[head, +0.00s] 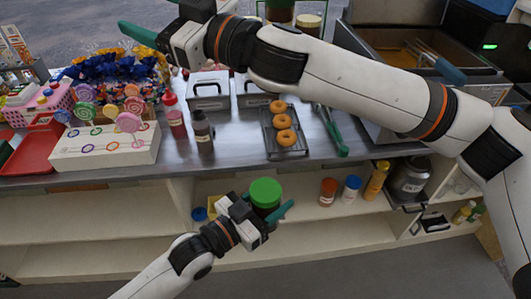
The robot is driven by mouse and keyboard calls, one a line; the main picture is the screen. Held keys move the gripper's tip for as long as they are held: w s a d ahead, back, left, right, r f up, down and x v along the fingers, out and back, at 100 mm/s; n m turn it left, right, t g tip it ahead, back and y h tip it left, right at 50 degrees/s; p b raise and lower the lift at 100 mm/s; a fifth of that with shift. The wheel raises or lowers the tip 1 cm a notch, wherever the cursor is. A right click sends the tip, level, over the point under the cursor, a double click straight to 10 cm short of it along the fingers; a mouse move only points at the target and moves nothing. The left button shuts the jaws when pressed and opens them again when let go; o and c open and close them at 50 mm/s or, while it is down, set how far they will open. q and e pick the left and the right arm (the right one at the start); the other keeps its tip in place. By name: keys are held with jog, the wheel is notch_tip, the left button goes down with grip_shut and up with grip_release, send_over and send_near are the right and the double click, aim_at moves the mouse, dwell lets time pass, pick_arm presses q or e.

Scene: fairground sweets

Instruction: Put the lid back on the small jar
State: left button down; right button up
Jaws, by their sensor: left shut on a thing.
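A small dark jar (263,209) with a broad green lid (265,192) is at the lower middle of the head view. The green lid covers the jar's top from this angle; whether it is fully seated cannot be told. My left gripper (262,213) is shut on the jar, with its teal fingers around the body below the lid. It is in front of the lower shelf. My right gripper (155,18) is at the upper left, above the counter's back edge. Its teal fingers are spread apart, with nothing visible between them; the top is cut off.
The metal counter (240,163) holds a lollipop stand (105,150), bottles (202,131), a doughnut rack (270,147) and green-handled tongs (333,133). The lower shelf (325,222) has an orange jar (328,190), a blue-lidded jar (350,188) and a yellow bottle (376,179).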

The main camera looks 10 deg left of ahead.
jog(key=s+a+n+g, duration=0.1)
jog(key=s+n+g, duration=0.7)
jog(key=n, duration=0.9)
jog(key=s+f+n+g+h, duration=0.2)
jog(key=s+n+g, duration=0.2)
jog(key=n, duration=0.5)
jog(key=n+t+h, duration=0.6)
jog(key=n+h, duration=1.1)
jog(key=n, duration=1)
send_over(266, 189)
jog(key=f, duration=1.8)
jog(key=shift+s+a+f, duration=0.25)
jog(key=shift+a, duration=0.05)
jog(key=shift+w+d, duration=0.25)
jog(key=shift+d, duration=0.05)
jog(key=shift+f, duration=4)
